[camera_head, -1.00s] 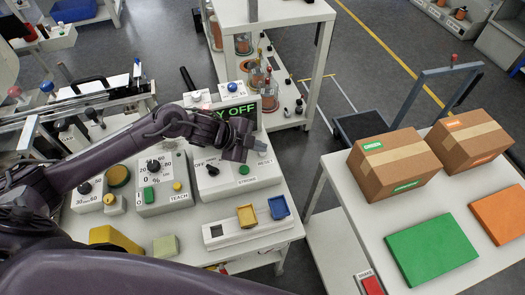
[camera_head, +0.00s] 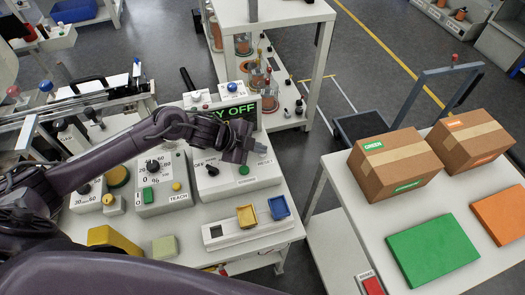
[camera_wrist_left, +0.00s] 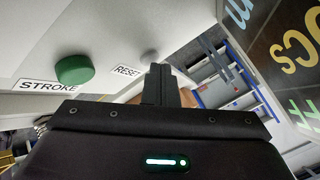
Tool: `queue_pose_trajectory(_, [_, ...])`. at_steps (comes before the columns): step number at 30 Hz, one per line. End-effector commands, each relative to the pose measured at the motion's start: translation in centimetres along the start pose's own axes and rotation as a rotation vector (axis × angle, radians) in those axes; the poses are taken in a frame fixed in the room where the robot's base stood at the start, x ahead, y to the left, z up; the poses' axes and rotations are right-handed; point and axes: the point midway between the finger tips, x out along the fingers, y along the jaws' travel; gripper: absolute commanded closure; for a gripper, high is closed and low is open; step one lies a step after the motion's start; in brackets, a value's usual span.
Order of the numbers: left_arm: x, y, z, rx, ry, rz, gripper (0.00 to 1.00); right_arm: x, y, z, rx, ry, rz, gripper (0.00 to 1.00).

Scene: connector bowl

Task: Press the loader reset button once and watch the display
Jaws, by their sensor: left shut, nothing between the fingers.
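My left gripper (camera_head: 241,154) is shut and empty, over the front of the white control box (camera_head: 252,184). In the left wrist view its shut fingers (camera_wrist_left: 158,72) point close to the small grey reset button (camera_wrist_left: 149,56), beside the RESET label (camera_wrist_left: 127,71). I cannot tell whether they touch it. The gripper hides the button in the head view. The green STROKE button (camera_wrist_left: 74,69) is to the left in the wrist view. My right gripper is not in view.
A box labelled TEACH (camera_head: 160,186) with a dial stands left of the control box. In front is a white fixture (camera_head: 222,235) with a yellow tray (camera_head: 246,216) and a blue tray (camera_head: 279,208). Cartons (camera_head: 393,163) stand on a separate table at right.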

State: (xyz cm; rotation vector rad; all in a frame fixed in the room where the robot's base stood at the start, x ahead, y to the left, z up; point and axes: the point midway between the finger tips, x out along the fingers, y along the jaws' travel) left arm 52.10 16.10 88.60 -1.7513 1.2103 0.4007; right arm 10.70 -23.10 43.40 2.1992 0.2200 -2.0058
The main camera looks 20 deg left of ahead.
Motion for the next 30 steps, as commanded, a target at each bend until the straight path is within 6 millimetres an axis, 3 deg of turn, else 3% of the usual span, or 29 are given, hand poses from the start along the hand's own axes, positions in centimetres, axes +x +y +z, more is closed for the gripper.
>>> queue_pose_trajectory(12, [-1.3, -0.8, -0.9, 0.0, -0.001, 0.003, 1.0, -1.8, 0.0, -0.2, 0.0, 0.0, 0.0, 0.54])
queue_pose_trajectory(24, [-1.4, -0.9, -1.0, 0.0, 0.0, 0.001, 1.0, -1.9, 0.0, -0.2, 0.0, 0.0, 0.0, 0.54])
queue_pose_trajectory(30, [-2.5, -1.8, -1.8, 0.0, 0.0, 0.001, 1.0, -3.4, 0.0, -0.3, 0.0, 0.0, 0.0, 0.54])
